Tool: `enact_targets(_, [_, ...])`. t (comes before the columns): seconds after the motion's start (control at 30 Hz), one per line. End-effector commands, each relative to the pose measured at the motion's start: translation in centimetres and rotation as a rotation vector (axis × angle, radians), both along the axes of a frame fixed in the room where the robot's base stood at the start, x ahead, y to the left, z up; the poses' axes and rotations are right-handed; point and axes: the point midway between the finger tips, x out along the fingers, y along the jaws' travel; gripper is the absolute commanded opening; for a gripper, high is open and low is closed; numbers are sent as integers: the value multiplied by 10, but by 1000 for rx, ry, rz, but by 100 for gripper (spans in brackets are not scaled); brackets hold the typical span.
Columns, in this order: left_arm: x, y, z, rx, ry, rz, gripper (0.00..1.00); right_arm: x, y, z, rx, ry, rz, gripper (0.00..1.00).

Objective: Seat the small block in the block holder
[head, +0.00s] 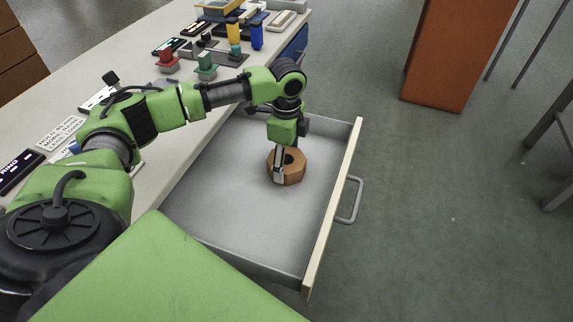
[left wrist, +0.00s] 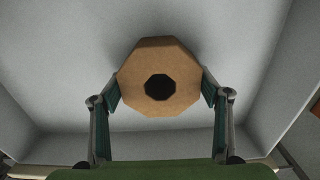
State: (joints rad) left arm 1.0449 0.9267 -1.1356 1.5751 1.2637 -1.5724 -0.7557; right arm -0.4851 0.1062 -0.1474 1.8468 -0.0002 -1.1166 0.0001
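A brown octagonal block (head: 291,170) with a dark hole in its middle is in the open drawer. My left gripper (head: 280,165) is over it, pointing down. In the left wrist view, the block (left wrist: 160,62) is between the two fingertips (left wrist: 161,88), which press against its left and right sides. I cannot tell whether the block rests on the drawer floor or is slightly above it. No block holder can be made out for certain. My right gripper is not in view.
The grey drawer (head: 235,215) is otherwise empty, with a pale front (head: 335,205) and a metal handle (head: 352,200). Red (head: 167,60) and green (head: 206,66) pieces and other items crowd the worktop (head: 165,175). An orange cabinet (head: 455,50) stands across the floor.

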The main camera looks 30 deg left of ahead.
Motion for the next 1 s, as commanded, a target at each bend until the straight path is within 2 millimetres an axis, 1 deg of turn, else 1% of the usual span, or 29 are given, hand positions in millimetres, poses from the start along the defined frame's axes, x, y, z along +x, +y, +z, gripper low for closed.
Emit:
enact_targets(0.3, [0,0,1,-1,-1,0,36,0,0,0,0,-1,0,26])
enact_targets(0.47, [1,0,9,-1,-2,0,36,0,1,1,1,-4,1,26])
enact_targets(0.57, [1,0,21,-2,-1,0,36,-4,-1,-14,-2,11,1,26])
enact_targets(0.8, [2,0,66,-2,-5,1,36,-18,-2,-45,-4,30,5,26])
enact_targets(0.9, [1,0,82,-2,-4,1,36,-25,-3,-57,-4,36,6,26])
enact_targets(1.0, [1,-1,93,-2,-3,0,36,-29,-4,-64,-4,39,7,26])
